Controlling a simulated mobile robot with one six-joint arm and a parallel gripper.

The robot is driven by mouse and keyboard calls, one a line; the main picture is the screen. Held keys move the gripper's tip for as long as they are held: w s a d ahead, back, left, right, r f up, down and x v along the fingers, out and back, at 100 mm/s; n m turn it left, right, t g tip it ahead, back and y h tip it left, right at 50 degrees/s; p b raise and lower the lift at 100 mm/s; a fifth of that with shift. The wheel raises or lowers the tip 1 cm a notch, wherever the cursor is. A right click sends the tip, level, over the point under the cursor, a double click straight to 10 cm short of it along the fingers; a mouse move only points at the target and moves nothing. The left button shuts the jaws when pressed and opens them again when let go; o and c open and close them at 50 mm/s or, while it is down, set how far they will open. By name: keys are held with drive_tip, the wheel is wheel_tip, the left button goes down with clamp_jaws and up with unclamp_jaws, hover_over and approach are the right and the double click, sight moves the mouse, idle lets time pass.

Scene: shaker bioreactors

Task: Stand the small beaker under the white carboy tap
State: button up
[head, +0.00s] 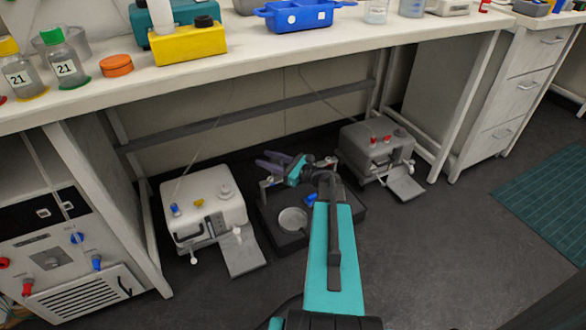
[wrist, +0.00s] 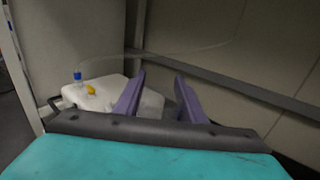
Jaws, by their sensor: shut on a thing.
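The white carboy (head: 205,205) stands on the floor under the bench at left, with blue and yellow fittings on top. Its tap (head: 238,233) is on the front, above a pale flat plate (head: 243,258). The carboy also shows behind the fingers in the wrist view (wrist: 100,92). My gripper (head: 273,162) is under the bench, right of the carboy, its purple fingers (wrist: 158,92) part-way apart. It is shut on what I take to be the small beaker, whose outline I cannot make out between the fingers. My arm hides part of the floor.
A grey carboy (head: 365,148) with red fittings stands at right. A black tray (head: 287,240) with a round pale vessel (head: 292,219) lies between the carboys. A bench rail (head: 240,117) runs behind; bench legs stand at both sides. Floor in front is clear.

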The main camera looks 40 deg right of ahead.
drive_tip(key=w+a+r+n+g+y, duration=0.1)
drive_tip(key=a+r, duration=0.5)
drive_tip(key=a, duration=0.6)
drive_tip(key=w+a+r+n+g+y, duration=0.1)
drive_tip(key=a+r+n+g+y, duration=0.2)
drive_tip(key=a+r, duration=0.4)
drive_tip(key=w+a+r+n+g+y, duration=0.1)
drive_tip(key=a+r+y, duration=0.4)
drive_tip(key=a, duration=1.4)
wheel_tip(320, 180, up, 2)
drive_tip(key=shift+a+r+n+g, duration=0.1)
drive_tip(key=shift+a+n+g, duration=0.1)
drive_tip(key=shift+n+g, duration=0.85)
drive_tip(key=shift+w, duration=0.1)
drive_tip(key=shift+s, duration=0.2)
